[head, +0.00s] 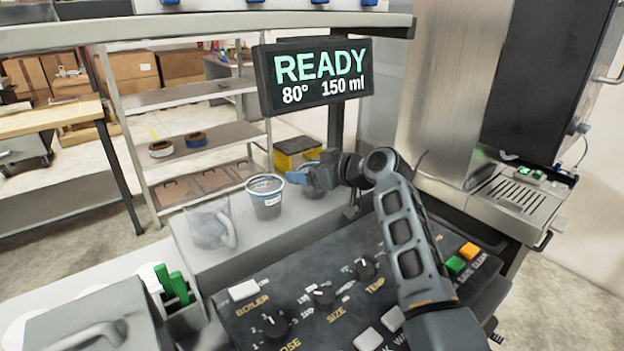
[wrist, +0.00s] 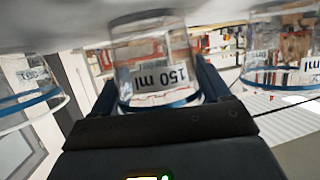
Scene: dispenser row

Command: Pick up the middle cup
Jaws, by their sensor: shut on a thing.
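Three clear cups with blue rims show upside down in the wrist view: the middle cup (wrist: 150,75), marked 150 ml, a left cup (wrist: 30,85) and a right cup (wrist: 280,50). My gripper (head: 306,176) is shut on the middle cup, with one finger on each side of it. In the head view my gripper and arm hide most of that cup. One neighbouring cup (head: 266,199) stands upright on the grey ledge to the left of my gripper. Whether the held cup still touches the ledge is unclear.
A clear jug (head: 210,230) stands at the ledge's left. A control panel (head: 320,300) with knobs and buttons lies in front. The display (head: 313,75) above reads READY, 80°, 150 ml. A steel machine (head: 450,90) stands at the right.

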